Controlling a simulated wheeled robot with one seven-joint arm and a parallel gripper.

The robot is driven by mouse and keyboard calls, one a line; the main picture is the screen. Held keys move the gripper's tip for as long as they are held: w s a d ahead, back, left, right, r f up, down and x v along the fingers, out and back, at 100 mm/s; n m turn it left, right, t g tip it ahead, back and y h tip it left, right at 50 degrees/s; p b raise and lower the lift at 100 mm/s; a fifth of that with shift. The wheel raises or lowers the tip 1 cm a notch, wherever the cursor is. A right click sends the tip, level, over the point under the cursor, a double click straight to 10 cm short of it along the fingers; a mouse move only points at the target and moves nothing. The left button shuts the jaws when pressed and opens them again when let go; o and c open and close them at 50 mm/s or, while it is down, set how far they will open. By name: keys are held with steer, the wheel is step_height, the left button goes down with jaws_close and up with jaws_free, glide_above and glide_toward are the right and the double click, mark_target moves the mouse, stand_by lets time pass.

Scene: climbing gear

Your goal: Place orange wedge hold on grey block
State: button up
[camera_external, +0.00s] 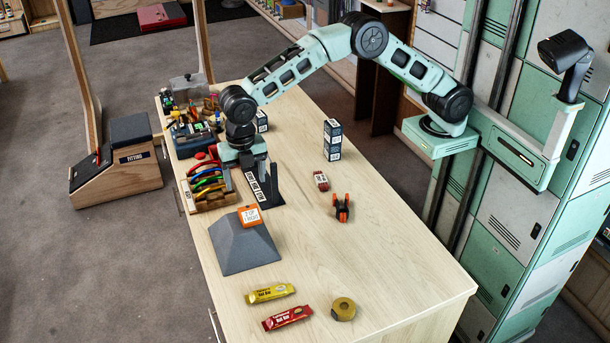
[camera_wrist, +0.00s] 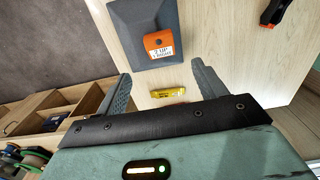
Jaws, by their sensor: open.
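The orange wedge hold (camera_external: 250,216), with a white label on its face, rests on top of the grey block (camera_external: 236,252). The block is a wide, sloped shape standing on the table. In the wrist view the orange wedge hold (camera_wrist: 159,45) shows against the grey block (camera_wrist: 128,22), beyond the fingertips. My gripper (camera_external: 261,184) is open and empty, pointing down behind the block and apart from the hold. In the wrist view my gripper (camera_wrist: 163,84) has its two fingers spread wide with nothing between them.
A wooden tray (camera_external: 209,202) of colourful gear stands left of my gripper. A black sign (camera_external: 278,199) lies behind the block. Two bars (camera_external: 270,294), a tape roll (camera_external: 343,309) and an orange-black item (camera_external: 341,207) lie on the table.

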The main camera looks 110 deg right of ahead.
steer(key=s+a+r+m+y, duration=0.1)
steer(key=s+a+r+m, duration=0.15)
steer(key=s+a, duration=0.7)
steer(key=s+a+r+m, duration=0.2)
steer(key=s+a+r, duration=0.2)
steer(key=s+a, duration=0.55)
steer(key=s+d+f+m, duration=0.1)
steer(key=s+m, duration=0.1)
steer(key=s, duration=1.1)
steer(key=s+d+f+m, duration=0.1)
steer(key=s+f+m, duration=0.1)
steer(key=s, duration=1.2)
steer(key=shift+f+m, duration=0.2)
steer(key=shift+m, duration=0.65)
